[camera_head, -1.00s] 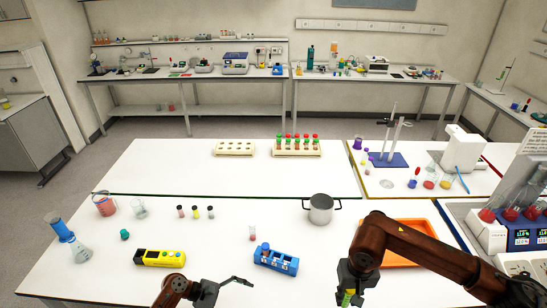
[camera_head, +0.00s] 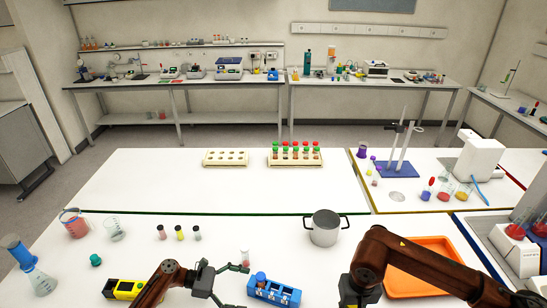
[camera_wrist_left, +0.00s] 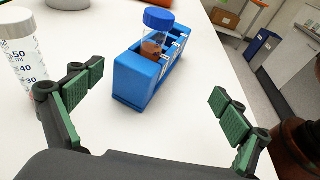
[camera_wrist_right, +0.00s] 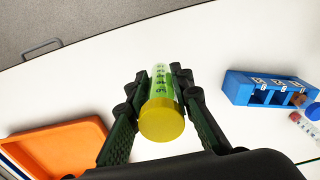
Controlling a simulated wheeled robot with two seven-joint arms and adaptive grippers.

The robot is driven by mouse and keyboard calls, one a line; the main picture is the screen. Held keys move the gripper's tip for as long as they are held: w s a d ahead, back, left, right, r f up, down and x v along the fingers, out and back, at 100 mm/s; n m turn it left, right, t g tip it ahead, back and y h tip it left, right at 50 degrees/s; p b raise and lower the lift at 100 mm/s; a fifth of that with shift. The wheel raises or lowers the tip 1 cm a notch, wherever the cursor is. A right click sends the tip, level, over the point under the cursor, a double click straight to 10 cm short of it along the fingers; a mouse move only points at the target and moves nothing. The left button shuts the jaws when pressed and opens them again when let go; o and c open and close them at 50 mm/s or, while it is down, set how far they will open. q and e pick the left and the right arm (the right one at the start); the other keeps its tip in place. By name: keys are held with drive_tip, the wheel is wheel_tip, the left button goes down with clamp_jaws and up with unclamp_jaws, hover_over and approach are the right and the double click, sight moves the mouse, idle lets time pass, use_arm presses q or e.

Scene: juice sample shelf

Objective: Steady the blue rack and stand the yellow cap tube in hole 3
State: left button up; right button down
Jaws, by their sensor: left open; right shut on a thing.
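The blue rack (camera_head: 262,293) sits near the table's front edge. It also shows in the left wrist view (camera_wrist_left: 128,85) and the right wrist view (camera_wrist_right: 240,88). A blue-capped tube (camera_wrist_left: 153,42) with brown contents stands in one of its end holes; other holes look empty. My left gripper (camera_head: 234,284) is open and empty, just left of the rack, its fingers apart from it. My right gripper (camera_wrist_right: 160,112) is shut on the yellow cap tube (camera_wrist_right: 162,122), held clear of the rack. The head view hides that tube.
A white-capped graduated tube (camera_wrist_left: 22,55) stands close beside the left gripper's finger and the rack. A metal pot (camera_head: 324,231) stands behind the rack, and an orange tray (camera_head: 425,285) lies at right. The table's middle is clear.

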sight(271, 293)
use_arm(q)
drive_tip(key=shift+w+d+f, duration=0.25)
drive_tip(key=shift+d+f, duration=0.15)
drive_tip(key=shift+d, duration=0.1)
use_arm(e)
drive_tip(key=shift+w+a+f, duration=0.15)
drive_tip(key=shift+w+f, duration=0.2)
drive_tip(key=shift+f, duration=0.05)
use_arm(q)
drive_tip(key=b+x, duration=0.2)
drive_tip(key=x, duration=0.2)
drive_tip(key=shift+s+d+f, duration=0.1)
drive_tip(key=shift+s+d, duration=0.05)
drive_tip(key=shift+d, duration=0.2)
use_arm(e)
drive_tip(key=shift+s+f, duration=0.1)
drive_tip(key=shift+f, duration=0.8)
use_arm(q)
drive_tip(key=shift+p+x, duration=0.7)
drive_tip(key=shift+x, duration=0.85)
use_arm(e)
drive_tip(key=shift+r, duration=0.85)
use_arm(q)
drive_tip(key=shift+d, duration=0.3)
drive_tip(key=shift+c, duration=0.2)
drive_tip(key=c, duration=1.9)
